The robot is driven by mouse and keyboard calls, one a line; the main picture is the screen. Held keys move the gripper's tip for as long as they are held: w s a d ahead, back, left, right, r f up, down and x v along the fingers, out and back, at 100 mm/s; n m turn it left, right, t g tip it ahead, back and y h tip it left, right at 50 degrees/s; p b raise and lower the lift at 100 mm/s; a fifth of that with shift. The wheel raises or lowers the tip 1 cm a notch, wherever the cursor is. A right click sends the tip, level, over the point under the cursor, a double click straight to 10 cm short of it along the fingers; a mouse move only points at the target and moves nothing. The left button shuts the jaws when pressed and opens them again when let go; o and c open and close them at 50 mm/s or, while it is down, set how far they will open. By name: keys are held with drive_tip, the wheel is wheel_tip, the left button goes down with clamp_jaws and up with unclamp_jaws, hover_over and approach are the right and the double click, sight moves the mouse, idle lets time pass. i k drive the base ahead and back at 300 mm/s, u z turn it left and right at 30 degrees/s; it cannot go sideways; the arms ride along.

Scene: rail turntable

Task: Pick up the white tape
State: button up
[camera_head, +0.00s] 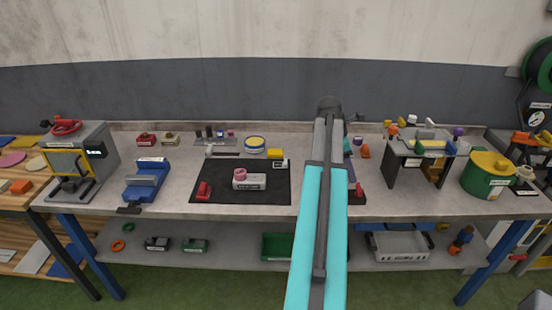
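A small whitish, roll-like thing (524,173) stands at the right end of the bench, beside a green and yellow pot. It may be the white tape, but it is too small to be sure. Another small white thing (412,118) sits on top of a dark stand. A pink roll (240,173) sits on a pale labelled block on the black mat. My teal and grey arm rises through the middle of the view and covers part of the bench. I cannot make out my gripper.
The grey bench (170,210) holds a black mat (215,178), a blue vise-like tool (147,180), a dark stand (388,165) and the green pot (480,182). A grey machine (95,145) stands at the left end. A lower shelf (225,255) carries bins.

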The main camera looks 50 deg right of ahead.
sight(275, 164)
drive_tip(key=u, duration=0.05)
drive_tip(key=i, duration=1.2)
